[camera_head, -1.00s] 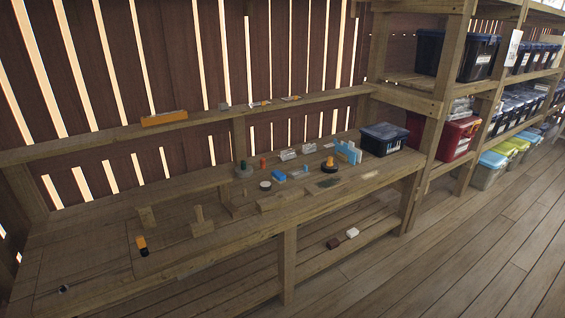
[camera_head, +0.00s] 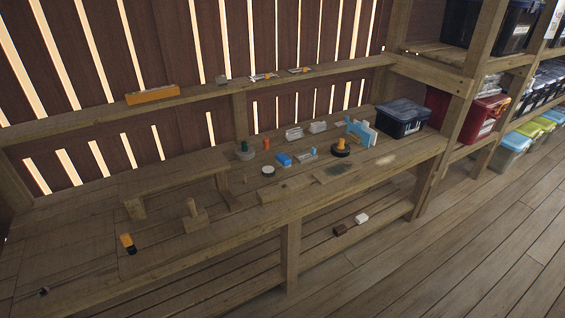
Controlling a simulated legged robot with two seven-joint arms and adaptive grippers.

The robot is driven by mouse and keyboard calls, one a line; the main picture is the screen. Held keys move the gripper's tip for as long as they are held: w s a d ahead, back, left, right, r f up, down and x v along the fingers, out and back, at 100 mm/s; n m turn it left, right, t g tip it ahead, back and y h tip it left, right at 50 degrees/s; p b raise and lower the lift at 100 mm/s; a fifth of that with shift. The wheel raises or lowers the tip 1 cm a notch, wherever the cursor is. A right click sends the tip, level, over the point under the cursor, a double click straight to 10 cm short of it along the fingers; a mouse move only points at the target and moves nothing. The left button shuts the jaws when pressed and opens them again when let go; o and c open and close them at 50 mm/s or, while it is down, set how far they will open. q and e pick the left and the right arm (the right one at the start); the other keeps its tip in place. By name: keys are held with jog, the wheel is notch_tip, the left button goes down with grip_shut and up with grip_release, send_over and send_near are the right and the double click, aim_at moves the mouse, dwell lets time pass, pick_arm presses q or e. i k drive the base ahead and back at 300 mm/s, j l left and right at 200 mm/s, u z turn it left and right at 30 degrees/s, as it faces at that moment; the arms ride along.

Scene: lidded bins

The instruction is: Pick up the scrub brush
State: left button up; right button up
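I cannot tell for certain which small object is the scrub brush. One candidate is a round black piece with a yellow-orange knob (camera_head: 341,149) on the right part of the wooden workbench (camera_head: 235,254). Another is a round grey piece with a dark green knob (camera_head: 244,151) farther left on the bench. A small orange and black object (camera_head: 128,243) lies near the bench's left front. Neither of my grippers is in view.
A blue block (camera_head: 284,159), a white-topped disc (camera_head: 268,170) and a wooden block with a peg (camera_head: 194,215) are on the bench. A dark lidded bin (camera_head: 404,118) stands at its right end. Shelves with bins fill the right. Floor (camera_head: 470,235) at the lower right is clear.

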aim_at(284, 161)
jog(key=i+l, duration=0.35)
jog(key=i+l+u, duration=0.1)
jog(key=i+l, duration=0.25)
jog(key=l, duration=0.15)
